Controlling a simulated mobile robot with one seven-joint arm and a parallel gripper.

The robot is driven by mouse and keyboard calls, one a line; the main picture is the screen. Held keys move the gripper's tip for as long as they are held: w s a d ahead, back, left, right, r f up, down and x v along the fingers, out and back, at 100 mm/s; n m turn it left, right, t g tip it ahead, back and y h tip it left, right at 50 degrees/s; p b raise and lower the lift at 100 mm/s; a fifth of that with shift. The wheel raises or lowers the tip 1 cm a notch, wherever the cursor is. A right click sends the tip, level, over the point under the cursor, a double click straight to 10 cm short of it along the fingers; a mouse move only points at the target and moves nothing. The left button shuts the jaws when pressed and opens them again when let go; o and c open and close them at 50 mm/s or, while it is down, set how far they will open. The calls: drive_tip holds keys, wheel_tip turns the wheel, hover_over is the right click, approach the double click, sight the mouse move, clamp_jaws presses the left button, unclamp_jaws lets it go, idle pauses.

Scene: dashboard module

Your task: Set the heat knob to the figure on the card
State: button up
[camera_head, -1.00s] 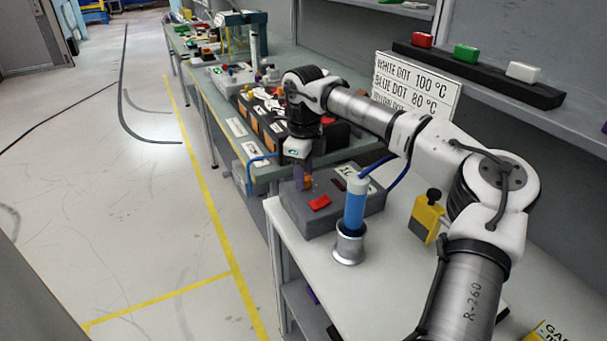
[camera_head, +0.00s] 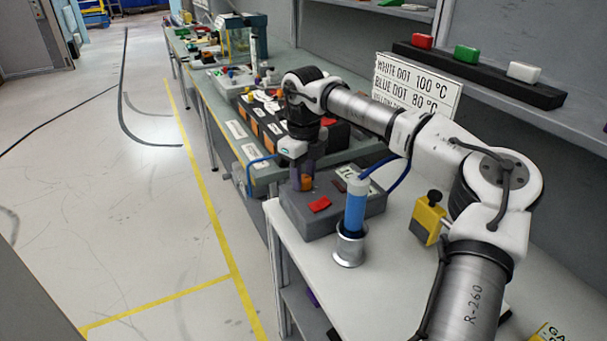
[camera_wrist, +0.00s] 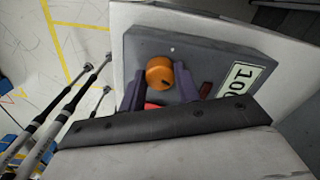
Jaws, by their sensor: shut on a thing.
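The orange heat knob (camera_wrist: 160,72) sits on a grey box (camera_head: 283,202) on the near bench; it also shows low between my fingers in the head view (camera_head: 307,184). My gripper (camera_wrist: 160,85) has its purple fingers on either side of the knob and is shut on it. The knob's pointer, if any, cannot be made out. A white plate (camera_wrist: 238,78) on the box reads about 100, partly cut by my gripper. A small white dot (camera_wrist: 172,50) shows on the box above the knob. The card (camera_head: 415,88) reads white dot 100 °C and blue dot 80 °C; its lower line is hidden by my arm.
A red piece (camera_head: 319,204) is on the box's front. A blue cylinder (camera_head: 355,208) in a metal cup stands close to the right. A yellow block (camera_head: 427,218) is further right.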

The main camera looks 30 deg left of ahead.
sight(304, 178)
drive_tip(key=o, duration=1)
wheel_tip(304, 178, up, 14)
drive_tip(key=shift+f+b, duration=0.1)
drive_tip(key=shift+b, duration=0.5)
